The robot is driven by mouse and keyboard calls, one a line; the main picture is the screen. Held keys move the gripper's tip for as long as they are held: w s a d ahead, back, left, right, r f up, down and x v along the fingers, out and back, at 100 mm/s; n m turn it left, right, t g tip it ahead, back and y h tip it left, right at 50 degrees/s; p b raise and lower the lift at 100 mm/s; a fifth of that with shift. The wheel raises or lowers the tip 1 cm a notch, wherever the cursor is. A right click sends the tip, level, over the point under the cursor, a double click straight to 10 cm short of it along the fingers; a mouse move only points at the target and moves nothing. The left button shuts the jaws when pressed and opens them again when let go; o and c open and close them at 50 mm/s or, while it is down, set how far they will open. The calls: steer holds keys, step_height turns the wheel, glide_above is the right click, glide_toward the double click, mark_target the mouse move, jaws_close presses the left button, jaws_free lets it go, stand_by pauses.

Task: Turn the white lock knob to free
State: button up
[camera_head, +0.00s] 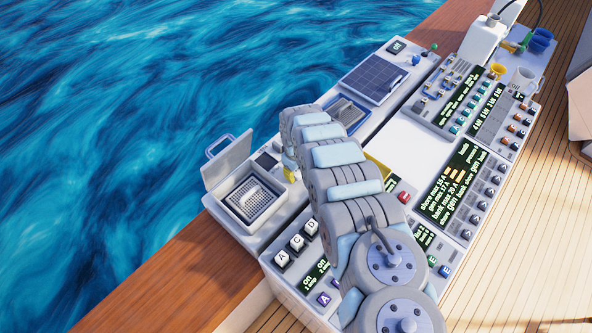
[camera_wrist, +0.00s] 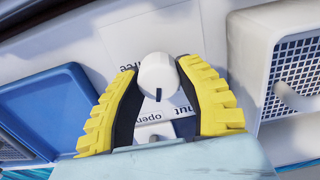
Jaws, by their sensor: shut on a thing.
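The white lock knob (camera_wrist: 158,74) is round, with a dark mark on its lower edge. In the wrist view it sits between the two yellow, black-padded fingers of my gripper (camera_wrist: 157,88), which are closed around it. Printed words stand around the knob; "free" is partly readable above left, and "open" and part of another word below. In the head view only a bit of my yellow gripper (camera_head: 290,174) shows beside my arm, and the knob is hidden there.
In the wrist view a blue tray (camera_wrist: 45,105) lies to the left and a white basket with a grid (camera_wrist: 297,62) to the right. In the head view an open hatch with a basket (camera_head: 252,201) stands left of my arm, its lid (camera_head: 229,163) raised.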

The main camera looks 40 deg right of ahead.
steer(key=m, duration=0.3)
steer(key=shift+f+m+p, duration=0.1)
steer(key=shift+m+p, duration=0.3)
steer(key=m, duration=0.3)
steer(key=shift+m, duration=0.3)
steer(key=m, duration=0.3)
steer(key=shift+d+f+m+b, duration=0.1)
steer(key=shift+m+b, duration=0.2)
steer(key=shift+b, duration=0.05)
steer(key=shift+s+m+b, duration=0.1)
steer(key=shift+m+b, duration=0.35)
steer(key=shift+m, duration=1.15)
steer(key=o, duration=1.2)
steer(key=shift+r, duration=0.2)
